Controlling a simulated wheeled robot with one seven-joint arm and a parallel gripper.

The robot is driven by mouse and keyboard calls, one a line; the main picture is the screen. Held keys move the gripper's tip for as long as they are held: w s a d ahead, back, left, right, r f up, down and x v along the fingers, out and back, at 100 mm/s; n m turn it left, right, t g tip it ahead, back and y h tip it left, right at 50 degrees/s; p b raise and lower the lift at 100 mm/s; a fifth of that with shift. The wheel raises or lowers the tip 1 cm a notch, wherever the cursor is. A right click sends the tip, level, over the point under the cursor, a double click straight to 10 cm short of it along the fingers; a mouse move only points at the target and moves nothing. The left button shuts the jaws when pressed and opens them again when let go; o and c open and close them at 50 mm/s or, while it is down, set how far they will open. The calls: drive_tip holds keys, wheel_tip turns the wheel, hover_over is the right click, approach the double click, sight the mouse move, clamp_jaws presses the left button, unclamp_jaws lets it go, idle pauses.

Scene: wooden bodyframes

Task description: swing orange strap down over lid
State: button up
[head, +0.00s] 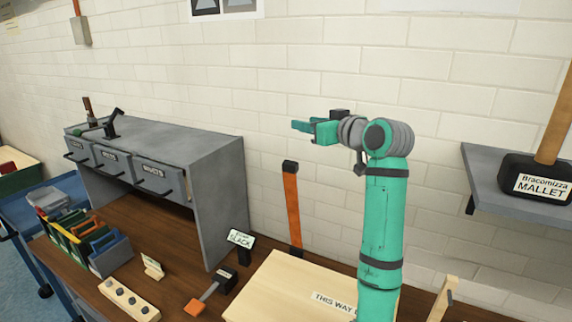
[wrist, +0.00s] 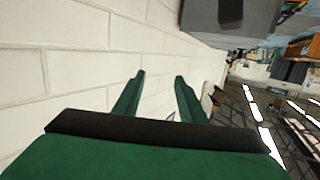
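An orange strap (head: 293,207) with a black end stands upright behind the pale wooden lid (head: 275,285), close to the white brick wall in the head view. The lid lies flat on the bench and carries a label that starts "THIS WAY"; my arm hides its right part. My gripper (head: 302,126) is raised high above the bench, to the upper right of the strap and apart from it. In the wrist view its two green fingers (wrist: 157,95) are spread with nothing between them. The strap does not show clearly in the wrist view.
A grey drawer cabinet (head: 222,190) stands on the bench at left. A sign reading "SLACK" (head: 240,240), a small orange-ended lever (head: 195,305) and colored bins (head: 85,240) are nearby. A mallet (head: 536,180) rests on a shelf at right.

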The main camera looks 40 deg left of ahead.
sight(297, 168)
drive_tip(key=s+d+f+n+g, duration=0.1)
drive_tip(key=d+f+n+g, duration=0.1)
drive_tip(key=f+n+g, duration=0.1)
drive_tip(key=s+d+f+n+g+y, duration=0.1)
drive_tip(key=s+d+f+n+g, duration=0.1)
drive_tip(key=f+n+g, duration=0.1)
drive_tip(key=s+d+f+n+g+y, duration=0.1)
drive_tip(key=s+d+f+n+g, duration=0.1)
drive_tip(key=f+g, duration=0.1)
drive_tip(key=shift+s+f+n, duration=0.1)
drive_tip(key=shift+f+n, duration=0.3)
drive_tip(key=shift+f, duration=0.1)
drive_tip(key=s+a, duration=0.2)
drive_tip(key=a, duration=0.8)
drive_tip(key=shift+s+a, duration=0.2)
drive_tip(key=shift+a, duration=0.1)
drive_tip(key=shift+c, duration=0.4)
clamp_jaws()
